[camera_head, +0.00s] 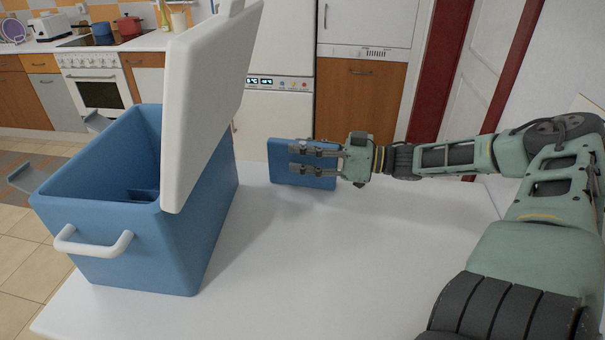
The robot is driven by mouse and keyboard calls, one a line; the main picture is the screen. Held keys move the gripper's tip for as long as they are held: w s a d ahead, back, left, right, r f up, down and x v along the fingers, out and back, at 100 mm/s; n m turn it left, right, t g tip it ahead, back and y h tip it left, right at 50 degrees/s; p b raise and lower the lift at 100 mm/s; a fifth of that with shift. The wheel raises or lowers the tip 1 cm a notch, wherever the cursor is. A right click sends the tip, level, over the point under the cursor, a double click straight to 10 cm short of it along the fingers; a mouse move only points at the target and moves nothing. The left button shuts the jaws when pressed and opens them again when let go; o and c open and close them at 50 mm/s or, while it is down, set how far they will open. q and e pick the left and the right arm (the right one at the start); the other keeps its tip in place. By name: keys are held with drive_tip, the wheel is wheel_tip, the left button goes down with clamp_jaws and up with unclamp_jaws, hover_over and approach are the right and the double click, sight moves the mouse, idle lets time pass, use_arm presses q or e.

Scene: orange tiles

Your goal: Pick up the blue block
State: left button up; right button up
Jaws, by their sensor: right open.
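The blue block (285,176) is a flat slab standing upright near the far edge of the white table. My right gripper (293,158) reaches in from the right. Its two fingers are open and overlap the block's near face in the picture. I cannot tell whether they touch it or whether the block lies between them. My left gripper is not in view.
A blue cooler box (190,245) stands at the left of the table, its white lid (205,90) raised. A small blue shape (143,195) shows inside it. The white table (330,270) is clear in front. Kitchen counters (140,42) stand behind.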

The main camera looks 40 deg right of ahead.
drive_tip(key=shift+w+a, duration=0.15)
drive_tip(key=shift+w, duration=0.05)
clamp_jaws()
idle(0.3)
drive_tip(key=shift+r, duration=0.1)
